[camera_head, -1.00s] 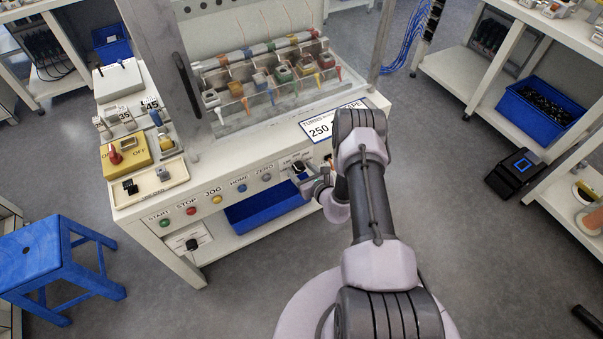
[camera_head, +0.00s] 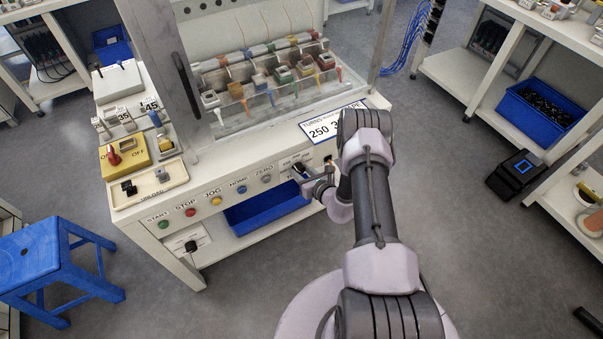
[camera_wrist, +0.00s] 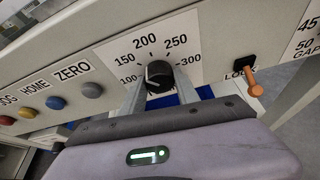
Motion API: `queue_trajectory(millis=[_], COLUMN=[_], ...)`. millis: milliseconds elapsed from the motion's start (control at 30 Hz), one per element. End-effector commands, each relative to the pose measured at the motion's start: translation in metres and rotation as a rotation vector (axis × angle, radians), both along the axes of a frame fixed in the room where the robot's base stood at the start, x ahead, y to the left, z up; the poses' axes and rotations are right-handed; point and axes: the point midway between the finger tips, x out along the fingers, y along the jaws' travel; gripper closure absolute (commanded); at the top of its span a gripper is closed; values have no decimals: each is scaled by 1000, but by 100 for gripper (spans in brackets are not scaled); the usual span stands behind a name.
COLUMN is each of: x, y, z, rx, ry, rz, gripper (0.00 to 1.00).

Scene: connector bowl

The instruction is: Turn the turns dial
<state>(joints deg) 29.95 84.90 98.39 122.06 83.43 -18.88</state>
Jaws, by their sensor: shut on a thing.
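The turns dial (camera_wrist: 158,75) is a round black knob on a white plate (camera_wrist: 122,62) marked 100, 150, 200, 250 and 300. My gripper (camera_wrist: 160,88) is shut on it, with one finger at each side of the knob in the wrist view. A light mark shows on the knob's face, but I cannot tell exactly which number it faces. In the head view my gripper (camera_head: 305,177) is at the right part of the machine's front panel, where it partly covers the dial and its scale. A sign (camera_head: 333,123) above it starts with "TURNS" and "250"; my arm covers part of it.
Left of the dial are the ZERO button (camera_wrist: 91,90), the HOME button (camera_wrist: 55,102) and other buttons. An orange-handled lock lever (camera_wrist: 256,84) is close at its right. A blue bin (camera_head: 262,210) is under the panel. A blue stool (camera_head: 50,265) stands at the left.

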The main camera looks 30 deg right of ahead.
Motion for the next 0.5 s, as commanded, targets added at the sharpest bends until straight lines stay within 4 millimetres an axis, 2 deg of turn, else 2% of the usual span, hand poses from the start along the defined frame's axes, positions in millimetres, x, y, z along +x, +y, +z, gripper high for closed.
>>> queue_trajectory(millis=[500], x=[0], y=[-3], z=[-5], rx=[464], ry=[15], rz=[0], gripper=[100])
